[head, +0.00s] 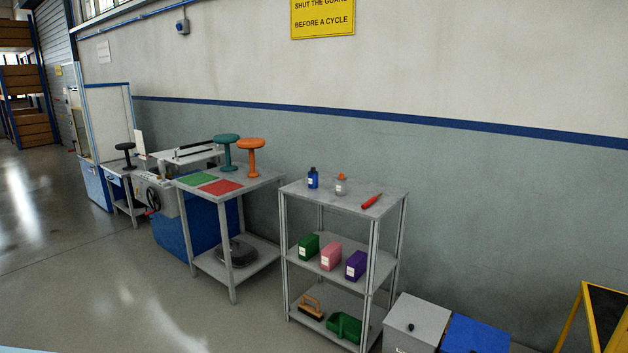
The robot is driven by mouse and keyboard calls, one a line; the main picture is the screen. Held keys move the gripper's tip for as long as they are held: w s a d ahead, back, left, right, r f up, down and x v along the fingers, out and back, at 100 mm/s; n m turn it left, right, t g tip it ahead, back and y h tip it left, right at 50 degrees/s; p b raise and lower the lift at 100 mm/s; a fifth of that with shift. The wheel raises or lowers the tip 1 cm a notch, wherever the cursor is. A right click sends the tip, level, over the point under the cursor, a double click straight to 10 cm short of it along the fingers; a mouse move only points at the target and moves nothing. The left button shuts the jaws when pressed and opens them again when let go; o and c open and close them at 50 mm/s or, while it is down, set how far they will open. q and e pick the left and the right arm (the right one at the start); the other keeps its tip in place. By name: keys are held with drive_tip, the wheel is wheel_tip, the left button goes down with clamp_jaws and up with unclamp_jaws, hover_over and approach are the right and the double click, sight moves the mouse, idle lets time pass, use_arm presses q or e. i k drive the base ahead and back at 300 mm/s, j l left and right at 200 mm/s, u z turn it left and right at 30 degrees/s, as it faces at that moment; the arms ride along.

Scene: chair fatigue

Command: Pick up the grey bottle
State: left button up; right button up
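The grey bottle (341,187) is small, with an orange cap, and stands upright on the top shelf of a grey metal shelf rack (345,205). A blue bottle (313,179) with a dark cap stands to its left. A red tool-like object (371,201) lies to its right, apart from it. Neither of my grippers shows in the head view.
Lower shelves hold green (309,245), pink (331,256) and purple (356,265) boxes, a brush (311,306) and a green bin (345,327). A stool-topped table (262,178) stands left, lidded boxes (416,322) right. Floor (130,290) front left is clear.

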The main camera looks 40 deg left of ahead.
sight(340, 186)
drive_tip(key=i+j+z, duration=0.2)
drive_tip(key=i+j, duration=1.3)
drive_tip(key=i, duration=0.1)
